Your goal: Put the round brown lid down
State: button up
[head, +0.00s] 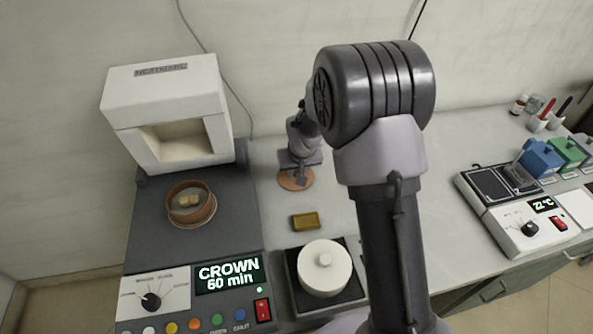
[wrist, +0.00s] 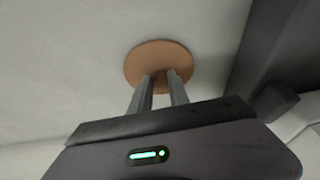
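The round brown lid (head: 291,184) is a flat disc at the back of the worktop, right of the dark furnace base. It also shows in the wrist view (wrist: 150,55). My gripper (head: 300,178) points down at the lid's middle. In the wrist view its two fingers (wrist: 161,84) are close together on either side of a small knob on the lid, and look shut on it. The lid is at or just above the worktop; I cannot tell if it touches. A round brown dish (head: 180,216) with pale pieces inside stands open on the dark base.
A white furnace (head: 165,95) with an open mouth stands behind the dish. A small yellow tray (head: 306,221) and a white lidded pot (head: 325,270) are in front of the lid. A control panel reads "CROWN 60 min". Worktop (head: 262,205) around the lid is clear.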

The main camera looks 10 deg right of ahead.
jog(key=o, duration=0.3)
jog(key=shift+r, duration=0.2)
jog(key=s+r+p, duration=0.2)
jog(key=s+r, duration=0.1)
jog(key=r, duration=0.3)
jog(key=s+r+m+p, duration=0.1)
jog(key=s+r, duration=0.3)
jog(key=r, duration=0.3)
jog(key=s+r+p, duration=0.2)
jog(key=s+r, duration=0.1)
jog(key=r, duration=0.3)
jog(key=s+a+r+m, duration=0.1)
jog(key=s+r, duration=0.2)
jog(key=s, duration=0.4)
jog(key=s+a+r+m+y, duration=0.1)
jog(key=s+r, duration=0.2)
jog(key=s, duration=0.5)
jog(key=s+a+r+m+t+y, duration=0.1)
jog(key=s+r, duration=0.2)
jog(key=s, duration=0.5)
jog(key=shift+a, duration=0.4)
